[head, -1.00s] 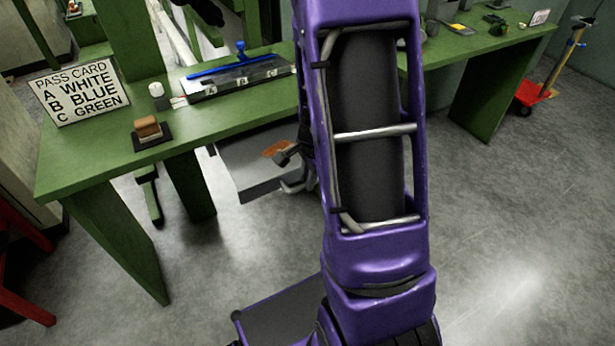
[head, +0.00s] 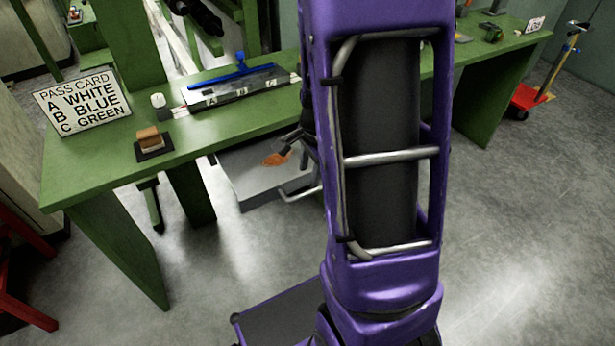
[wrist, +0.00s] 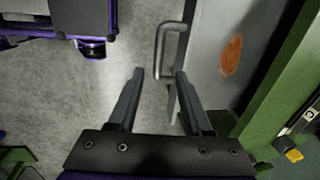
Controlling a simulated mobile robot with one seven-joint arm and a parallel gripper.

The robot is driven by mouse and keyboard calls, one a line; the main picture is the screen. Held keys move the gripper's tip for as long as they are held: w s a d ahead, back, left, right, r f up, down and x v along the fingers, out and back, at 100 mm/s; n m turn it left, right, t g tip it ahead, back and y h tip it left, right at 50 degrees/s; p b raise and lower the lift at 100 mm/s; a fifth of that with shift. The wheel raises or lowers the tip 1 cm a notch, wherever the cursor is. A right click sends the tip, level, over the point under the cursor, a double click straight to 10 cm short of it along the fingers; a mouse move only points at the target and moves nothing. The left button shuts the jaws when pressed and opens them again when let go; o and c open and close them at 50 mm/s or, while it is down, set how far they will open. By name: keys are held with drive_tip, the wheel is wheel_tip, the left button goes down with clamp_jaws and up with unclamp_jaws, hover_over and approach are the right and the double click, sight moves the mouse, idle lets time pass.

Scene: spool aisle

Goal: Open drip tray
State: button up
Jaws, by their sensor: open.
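The drip tray (head: 250,185) is a flat grey tray that juts out from under the green bench, with an orange-brown patch on its top. Its bent metal handle (head: 300,194) shows at its right side, beside my arm. In the wrist view the tray (wrist: 213,65) is at the right and the handle (wrist: 159,55) lies ahead of my gripper (wrist: 160,75). The fingers are open and empty. The handle's end appears between the fingertips in the picture; whether it is at their depth I cannot tell. In the head view my arm partly hides the gripper.
The green bench (head: 85,185) carries a pass card sign (head: 82,103), a brown-topped stamp (head: 150,140), a white cup and a blue-handled squeegee (head: 235,72). A bench leg stands left of the tray. A red trolley (head: 530,97) is far right. Open floor lies in front.

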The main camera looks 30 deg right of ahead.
wheel_tip(320, 180, up, 10)
drive_tip(key=s+p, duration=0.2)
drive_tip(key=shift+f, duration=0.2)
drive_tip(key=shift+w, duration=0.1)
